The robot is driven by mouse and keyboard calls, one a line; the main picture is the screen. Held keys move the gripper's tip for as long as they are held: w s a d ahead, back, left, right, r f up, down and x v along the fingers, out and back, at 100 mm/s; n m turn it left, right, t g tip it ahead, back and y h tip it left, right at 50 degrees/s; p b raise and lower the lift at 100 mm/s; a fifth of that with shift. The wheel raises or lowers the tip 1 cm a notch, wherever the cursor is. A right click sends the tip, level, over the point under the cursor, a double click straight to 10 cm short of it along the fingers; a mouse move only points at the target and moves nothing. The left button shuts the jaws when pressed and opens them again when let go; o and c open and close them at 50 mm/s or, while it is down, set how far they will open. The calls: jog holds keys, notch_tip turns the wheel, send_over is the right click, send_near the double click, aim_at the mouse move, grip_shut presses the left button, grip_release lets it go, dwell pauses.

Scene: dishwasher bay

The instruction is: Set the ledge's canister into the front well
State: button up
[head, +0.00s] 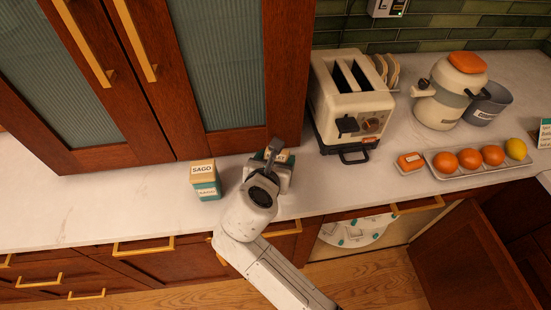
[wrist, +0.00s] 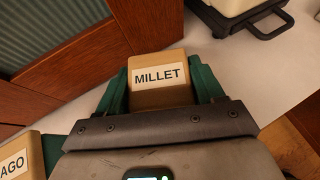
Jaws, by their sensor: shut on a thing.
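A tan canister labelled MILLET (wrist: 160,72) sits between the two green-padded fingers of my gripper (wrist: 162,92) in the wrist view. My gripper is shut on it. In the head view my gripper (head: 270,168) is over the counter (head: 110,212), below the wall cabinet, and mostly hides the canister. I cannot tell whether the canister touches the counter. A white round tray (head: 352,238) with small labels and dark marks shows partly inside the open low cabinet. I cannot tell which of its places is the front well.
A canister labelled SAGO (head: 205,182) stands just left of my gripper. A toaster (head: 350,105) stands to the right, then a kettle (head: 445,95) and a tray (head: 480,170) of oranges and a lemon. An open cabinet door (head: 470,260) juts out at lower right.

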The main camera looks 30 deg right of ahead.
jog(key=o, duration=1.3)
jog(key=shift+f, duration=0.1)
jog(key=shift+s+a+r, duration=0.1)
jog(key=shift+r, duration=0.15)
jog(key=v, duration=1.1)
jog(key=shift+s+a+r+b, duration=0.15)
jog(key=shift+s+a+b, duration=0.1)
jog(key=shift+a+b, duration=0.1)
